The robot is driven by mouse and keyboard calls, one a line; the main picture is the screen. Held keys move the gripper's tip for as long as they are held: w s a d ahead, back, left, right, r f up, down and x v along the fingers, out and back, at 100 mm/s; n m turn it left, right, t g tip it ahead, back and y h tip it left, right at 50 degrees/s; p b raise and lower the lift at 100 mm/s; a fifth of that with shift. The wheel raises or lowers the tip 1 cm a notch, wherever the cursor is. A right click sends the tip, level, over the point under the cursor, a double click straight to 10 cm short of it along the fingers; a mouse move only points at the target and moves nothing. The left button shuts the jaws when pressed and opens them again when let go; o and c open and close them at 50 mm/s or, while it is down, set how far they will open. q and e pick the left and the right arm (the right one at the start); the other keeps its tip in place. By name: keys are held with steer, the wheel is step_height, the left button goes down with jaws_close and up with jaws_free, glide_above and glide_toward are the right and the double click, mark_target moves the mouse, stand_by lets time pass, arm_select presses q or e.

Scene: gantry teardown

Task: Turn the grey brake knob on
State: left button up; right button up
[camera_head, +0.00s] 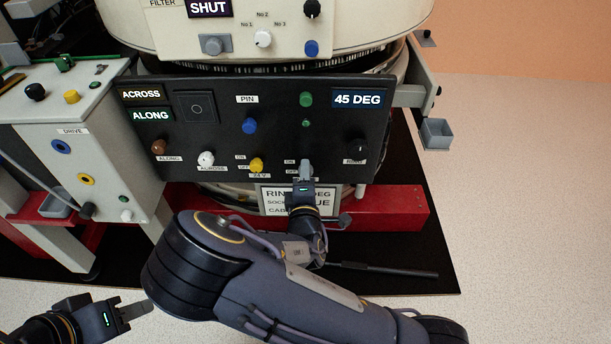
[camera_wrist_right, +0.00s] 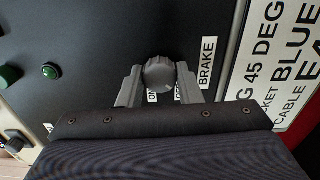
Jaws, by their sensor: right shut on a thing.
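The grey brake knob (camera_wrist_right: 159,73) shows in the right wrist view on the black panel, beside a white BRAKE label. Small ON and OFF labels lie near it, partly hidden by the fingers. My right gripper (camera_wrist_right: 160,82) is shut on the knob, one finger on each side. In the head view my right gripper (camera_head: 304,178) is at the lower edge of the panel and mostly covers the knob. My left gripper (camera_head: 136,311) is at the bottom left, away from the panel; its finger gap cannot be made out.
The black panel (camera_head: 225,170) carries a yellow knob (camera_head: 257,164), a blue knob (camera_head: 250,126), a black knob (camera_head: 358,147) and a green lamp (camera_head: 306,99). A white sign (camera_head: 290,200) hangs below it. A red beam (camera_head: 390,208) runs underneath. Clear floor (camera_head: 520,200) lies at right.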

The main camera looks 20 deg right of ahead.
steer(key=shift+m+b, duration=1.35)
steer(key=shift+m, duration=3.45)
steer(key=o, duration=1)
steer(key=shift+c, duration=0.2)
steer(key=shift+s, duration=0.1)
steer(key=p+v, duration=0.1)
steer(key=v, duration=0.6)
steer(key=shift+s+p, duration=0.35)
steer(key=shift+p, duration=0.05)
steer(key=shift+a, duration=0.1)
